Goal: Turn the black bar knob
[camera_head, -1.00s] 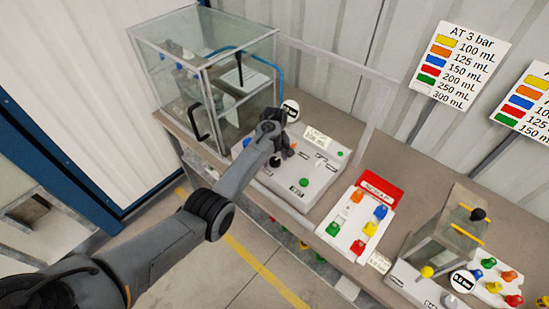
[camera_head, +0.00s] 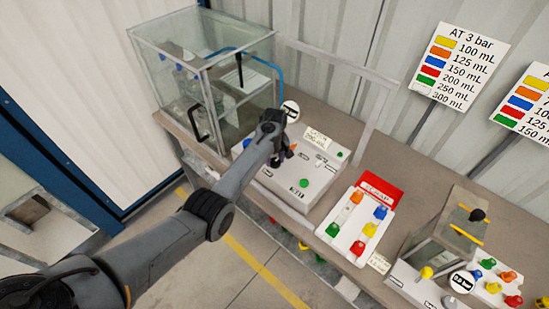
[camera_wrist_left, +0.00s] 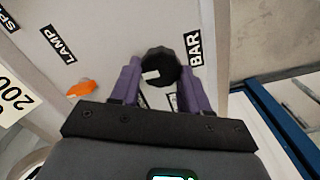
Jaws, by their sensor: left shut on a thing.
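The black bar knob (camera_wrist_left: 159,64) sits on the pale control panel beside a label reading BAR in the left wrist view. A white mark shows on its face. My left gripper (camera_wrist_left: 162,76) has its two purple fingers on either side of the knob and is shut on it. In the head view, my left gripper (camera_head: 277,152) is over the left part of the panel (camera_head: 318,178), and its wrist hides much of the knob. My right gripper is not in view.
An orange knob (camera_wrist_left: 82,88) lies close by, near the LAMP label. A glass case (camera_head: 165,75) stands behind and left of the gripper. A round gauge (camera_head: 290,110) stands close behind it. A board with coloured knobs (camera_head: 352,226) is to the right.

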